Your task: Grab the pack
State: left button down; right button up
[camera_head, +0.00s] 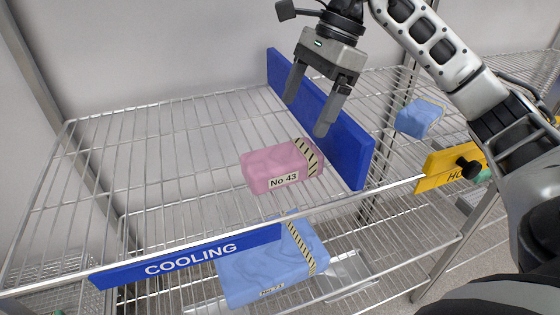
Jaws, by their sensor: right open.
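A pink pack (270,168) labelled "No 43", with a striped band at its right end, lies on the upper wire shelf (150,150). It sits just left of a blue divider panel (345,145). My right gripper (307,117) comes in from the upper right, its two fingers pointing down and apart. It is open and empty, above and behind the pink pack near the blue divider. I cannot tell if a finger touches the divider. My left gripper is not in view.
Another blue pack (419,118) lies right of the divider, near a yellow sign (440,172). The upper shelf left of the pink pack is clear.

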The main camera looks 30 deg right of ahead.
aim_at(283, 153)
jog(key=p+x, duration=0.1)
jog(key=x, duration=1)
jog(key=shift+w, duration=0.2)
jog(key=shift+d, duration=0.1)
jog(key=c, duration=1.2)
jog(key=shift+r, duration=0.1)
jog(key=shift+c, duration=0.2)
jog(key=shift+r, duration=0.1)
